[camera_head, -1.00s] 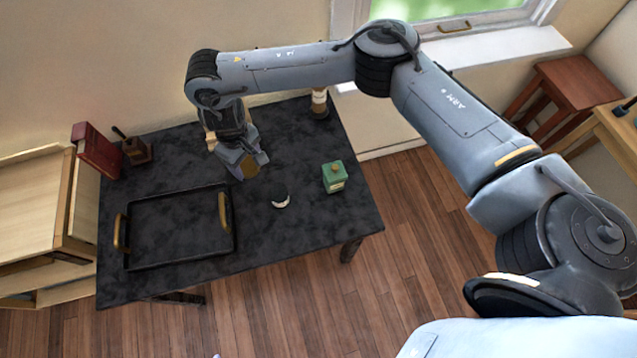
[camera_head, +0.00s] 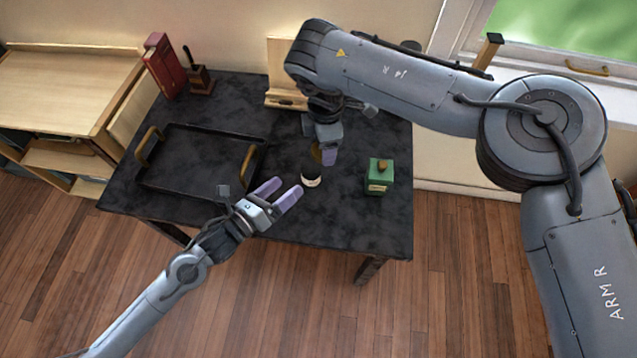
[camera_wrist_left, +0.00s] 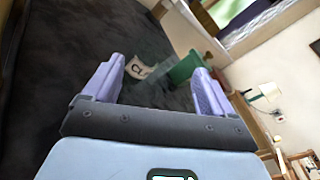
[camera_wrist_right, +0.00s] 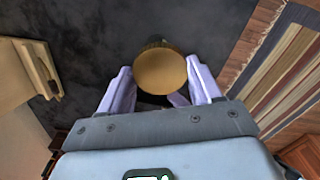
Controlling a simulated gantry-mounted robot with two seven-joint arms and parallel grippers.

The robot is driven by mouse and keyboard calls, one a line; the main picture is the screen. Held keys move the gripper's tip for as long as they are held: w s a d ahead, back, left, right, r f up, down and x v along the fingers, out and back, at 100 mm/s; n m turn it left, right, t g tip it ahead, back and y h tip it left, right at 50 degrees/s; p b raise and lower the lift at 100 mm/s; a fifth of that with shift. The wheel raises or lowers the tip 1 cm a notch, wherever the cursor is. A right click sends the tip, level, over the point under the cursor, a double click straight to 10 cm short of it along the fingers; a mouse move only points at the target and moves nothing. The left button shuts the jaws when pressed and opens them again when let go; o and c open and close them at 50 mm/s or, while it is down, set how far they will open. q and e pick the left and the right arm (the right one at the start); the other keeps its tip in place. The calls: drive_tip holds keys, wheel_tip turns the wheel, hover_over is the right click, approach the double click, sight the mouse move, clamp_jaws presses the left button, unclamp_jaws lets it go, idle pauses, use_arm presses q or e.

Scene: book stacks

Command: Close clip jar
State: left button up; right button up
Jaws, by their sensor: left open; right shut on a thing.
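The jar (camera_head: 311,180) stands on the dark table with a pale label and a dark top in the head view. In the left wrist view its label (camera_wrist_left: 138,69) shows beside see-through glass. My right gripper (camera_head: 327,158) is shut on a round brown lid (camera_wrist_right: 160,72), seen as a disc between its fingers. It holds the lid just behind and slightly right of the jar; I cannot tell whether they touch. My left gripper (camera_head: 284,194) is open and empty, front left of the jar, its fingers pointing towards it.
A black tray (camera_head: 190,191) with brass handles lies to the left. A red book (camera_head: 163,66) and a small wooden holder (camera_head: 199,80) stand at the back left. The table's front edge is close.

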sight(303, 173)
use_arm(q)
drive_tip(key=m, duration=0.1)
drive_tip(key=a+f+m+h+b, duration=0.1)
drive_tip(key=m, duration=0.1)
drive_tip(key=w+m+g, duration=0.1)
drive_tip(key=m, duration=0.1)
drive_tip(key=shift+a+f+h, duration=0.25)
drive_tip(key=shift+f+h, duration=0.05)
drive_tip(key=shift+f, duration=0.1)
use_arm(e)
drive_tip(key=a+n, duration=0.2)
drive_tip(key=shift+w+a+f+n, duration=0.1)
drive_tip(key=shift+w+f+n, duration=0.05)
drive_tip(key=shift+w+n, duration=0.15)
use_arm(q)
drive_tip(key=m, duration=0.2)
drive_tip(key=a+m+g+h+b, duration=0.1)
drive_tip(key=m, duration=0.1)
drive_tip(key=shift+a+f, duration=0.1)
drive_tip(key=shift+f, duration=0.15)
use_arm(e)
drive_tip(key=shift+w+a+r+n, duration=0.1)
drive_tip(key=shift+a+r+n, duration=0.2)
drive_tip(key=shift+a+n, duration=0.5)
drive_tip(key=shift+d, duration=0.2)
use_arm(q)
drive_tip(key=shift+x, duration=6.05)
drive_tip(key=shift+s+r, duration=0.1)
drive_tip(key=shift+r, duration=0.05)
